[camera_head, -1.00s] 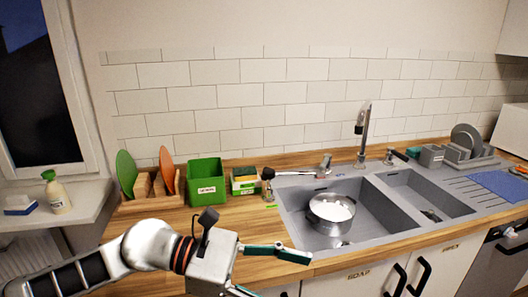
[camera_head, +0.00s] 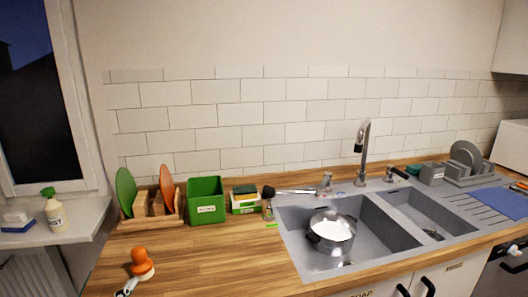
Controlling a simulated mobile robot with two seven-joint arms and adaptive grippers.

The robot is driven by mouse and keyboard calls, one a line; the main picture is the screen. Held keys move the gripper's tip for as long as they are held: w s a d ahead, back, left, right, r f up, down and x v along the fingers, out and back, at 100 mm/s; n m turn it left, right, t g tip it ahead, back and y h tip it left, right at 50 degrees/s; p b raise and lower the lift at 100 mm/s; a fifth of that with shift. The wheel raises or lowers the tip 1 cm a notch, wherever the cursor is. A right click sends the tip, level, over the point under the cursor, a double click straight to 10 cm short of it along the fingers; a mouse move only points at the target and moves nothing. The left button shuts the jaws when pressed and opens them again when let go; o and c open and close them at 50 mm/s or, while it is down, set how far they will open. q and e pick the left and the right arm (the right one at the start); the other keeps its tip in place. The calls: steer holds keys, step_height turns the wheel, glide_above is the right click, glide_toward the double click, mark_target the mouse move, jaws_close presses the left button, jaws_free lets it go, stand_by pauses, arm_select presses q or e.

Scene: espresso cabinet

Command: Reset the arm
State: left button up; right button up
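Neither of my grippers shows in the head view now, and no part of my arms can be made out. The task names no object. An orange-topped item with a pale base (camera_head: 141,265), perhaps a brush, is on the wooden counter (camera_head: 215,258) at the lower left. A small dark-and-white piece beside it is cut off by the lower edge, and I cannot tell what it is.
The sink (camera_head: 375,255) holds a metal pot (camera_head: 331,232) with white contents, under a tall faucet (camera_head: 362,152). Behind the counter stand a plate rack (camera_head: 150,205), a green box (camera_head: 205,201) and a sponge holder (camera_head: 245,202). The front-middle counter is clear.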

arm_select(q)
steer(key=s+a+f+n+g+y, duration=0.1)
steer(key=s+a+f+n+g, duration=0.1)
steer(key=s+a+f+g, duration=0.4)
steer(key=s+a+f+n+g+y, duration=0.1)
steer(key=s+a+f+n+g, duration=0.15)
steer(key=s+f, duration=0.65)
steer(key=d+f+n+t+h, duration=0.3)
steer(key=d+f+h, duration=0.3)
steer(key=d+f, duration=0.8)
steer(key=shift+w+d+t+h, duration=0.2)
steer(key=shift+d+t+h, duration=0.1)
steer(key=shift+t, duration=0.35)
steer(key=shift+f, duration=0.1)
